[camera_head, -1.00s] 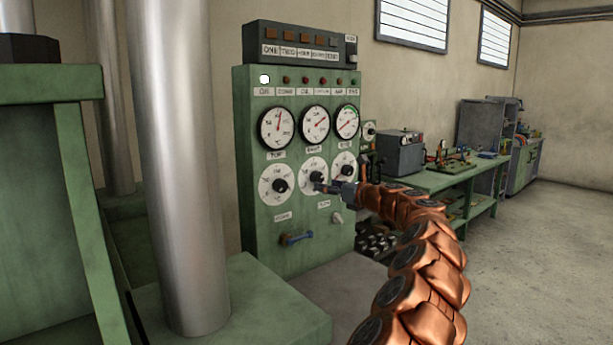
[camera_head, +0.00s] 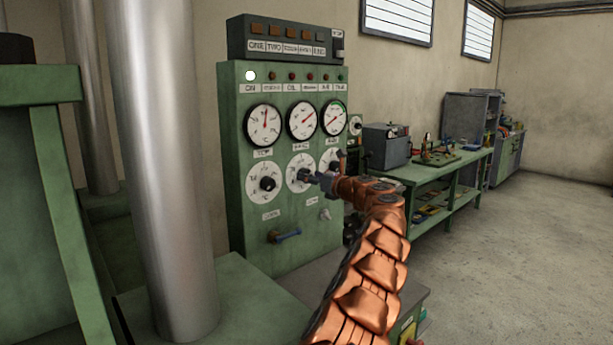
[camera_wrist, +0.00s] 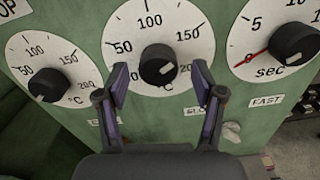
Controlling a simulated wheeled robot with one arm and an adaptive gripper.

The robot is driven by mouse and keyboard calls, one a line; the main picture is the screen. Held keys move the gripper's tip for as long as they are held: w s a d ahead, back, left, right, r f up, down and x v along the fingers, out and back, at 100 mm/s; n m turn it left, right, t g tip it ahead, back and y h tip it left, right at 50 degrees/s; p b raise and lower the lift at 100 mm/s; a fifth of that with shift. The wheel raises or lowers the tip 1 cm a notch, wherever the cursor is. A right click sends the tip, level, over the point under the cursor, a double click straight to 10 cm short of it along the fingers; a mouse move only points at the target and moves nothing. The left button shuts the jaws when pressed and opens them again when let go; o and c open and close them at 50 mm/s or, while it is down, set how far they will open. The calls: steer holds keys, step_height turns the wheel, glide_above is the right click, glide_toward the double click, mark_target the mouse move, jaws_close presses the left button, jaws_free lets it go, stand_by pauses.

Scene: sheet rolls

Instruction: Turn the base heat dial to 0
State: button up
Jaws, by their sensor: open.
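The base heat dial is the middle white dial (camera_head: 297,166) on the green panel, under the middle gauge. In the wrist view its face (camera_wrist: 140,27) shows 50, 100, 150 and °C. Its black knob (camera_wrist: 158,62) has a pale mark on the right part of its front. My gripper (camera_wrist: 160,82) is open, with one finger left and one right of the knob. I see gaps between knob and fingers. In the head view my gripper (camera_head: 325,180) is in front of this dial and partly covers it.
The left heat dial (camera_wrist: 48,62) and the seconds dial (camera_wrist: 272,35) with a red needle flank it closely. A blue-handled lever (camera_head: 287,236) is below. A metal column (camera_head: 165,180) stands left; a green workbench (camera_head: 450,180) is at right.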

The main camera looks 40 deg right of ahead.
steer(key=shift+w, duration=0.85)
steer(key=shift+a, duration=0.1)
